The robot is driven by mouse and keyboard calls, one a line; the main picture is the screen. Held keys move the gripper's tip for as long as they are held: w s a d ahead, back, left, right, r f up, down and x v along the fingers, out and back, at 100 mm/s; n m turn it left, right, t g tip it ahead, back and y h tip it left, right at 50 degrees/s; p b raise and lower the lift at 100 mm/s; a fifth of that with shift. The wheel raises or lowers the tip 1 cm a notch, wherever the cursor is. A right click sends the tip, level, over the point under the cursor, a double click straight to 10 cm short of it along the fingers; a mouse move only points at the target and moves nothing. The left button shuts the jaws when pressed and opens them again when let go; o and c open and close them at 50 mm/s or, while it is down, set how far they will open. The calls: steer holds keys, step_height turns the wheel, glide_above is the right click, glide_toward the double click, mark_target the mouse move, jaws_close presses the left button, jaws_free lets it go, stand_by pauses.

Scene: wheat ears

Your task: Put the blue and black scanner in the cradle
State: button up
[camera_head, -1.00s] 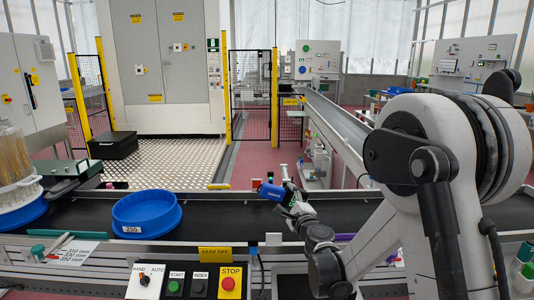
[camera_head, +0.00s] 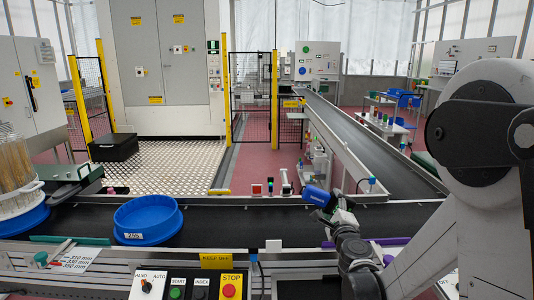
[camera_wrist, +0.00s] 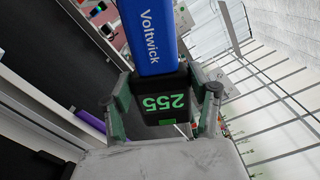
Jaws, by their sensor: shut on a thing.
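The blue and black scanner (camera_head: 316,196) is in my gripper (camera_head: 341,217), held above the black conveyor belt right of centre in the head view. The two fingers of my gripper (camera_wrist: 161,100) press on both sides of the black end. The scanner points up and left in the head view, tilted. I cannot make out the cradle in either view.
A blue round tray (camera_head: 147,222) labelled 255 stands on the belt (camera_head: 235,222) at left, beside another holding wheat ears (camera_head: 14,170). A control panel (camera_head: 190,287) lies in front. Small coloured items line the belt's far edge. The belt between tray and scanner is clear.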

steer(key=s+r+p, duration=0.2)
steer(key=s+r, duration=0.2)
steer(key=r, duration=0.1)
steer(key=shift+s, duration=0.4)
steer(key=shift+f, duration=0.1)
stand_by(1.0)
